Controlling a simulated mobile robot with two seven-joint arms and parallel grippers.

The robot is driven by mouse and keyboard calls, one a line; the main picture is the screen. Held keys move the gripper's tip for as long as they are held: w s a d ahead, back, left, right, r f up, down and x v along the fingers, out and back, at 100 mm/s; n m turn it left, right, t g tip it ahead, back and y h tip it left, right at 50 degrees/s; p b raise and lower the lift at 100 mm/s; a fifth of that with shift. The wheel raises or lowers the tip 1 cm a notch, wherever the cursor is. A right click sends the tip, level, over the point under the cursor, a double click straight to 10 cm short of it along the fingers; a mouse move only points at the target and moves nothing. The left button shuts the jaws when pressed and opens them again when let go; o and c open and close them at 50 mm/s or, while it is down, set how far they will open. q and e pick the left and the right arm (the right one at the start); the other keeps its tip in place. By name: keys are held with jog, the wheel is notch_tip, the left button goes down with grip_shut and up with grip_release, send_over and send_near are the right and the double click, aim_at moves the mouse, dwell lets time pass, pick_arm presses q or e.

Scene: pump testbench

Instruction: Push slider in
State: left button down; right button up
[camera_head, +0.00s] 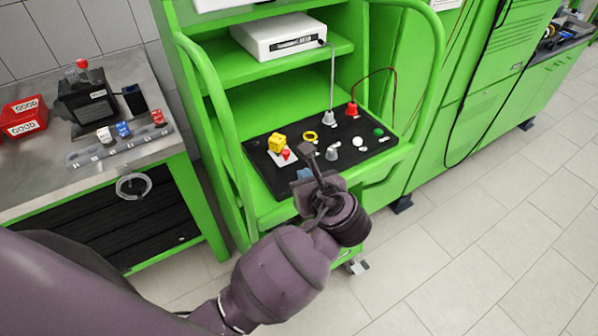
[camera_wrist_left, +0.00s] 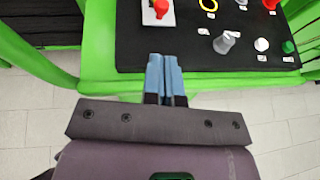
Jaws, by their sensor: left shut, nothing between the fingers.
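The slider looks like the green tray (camera_head: 381,164) carrying a black control board (camera_head: 342,131) on the green testbench. It juts out from the bench frame. In the left wrist view its green front edge (camera_wrist_left: 245,82) runs across below the black board (camera_wrist_left: 190,42). My left gripper (camera_head: 304,174) is shut and empty, with blue fingers together at the tray's front edge. In the left wrist view the fingertips (camera_wrist_left: 165,60) overlap the edge of the board; I cannot tell whether they touch. My arm hides part of the tray front. My right gripper is not in view.
A yellow-and-red emergency switch (camera_head: 278,144), a red knob (camera_head: 352,109) and several other controls stand on the board. Green curved rails (camera_head: 208,110) flank the bench. A metal table (camera_head: 60,160) with red boxes stands left. The floor at right is clear.

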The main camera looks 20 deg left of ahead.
pick_arm(q)
jog(key=shift+v, duration=2.1)
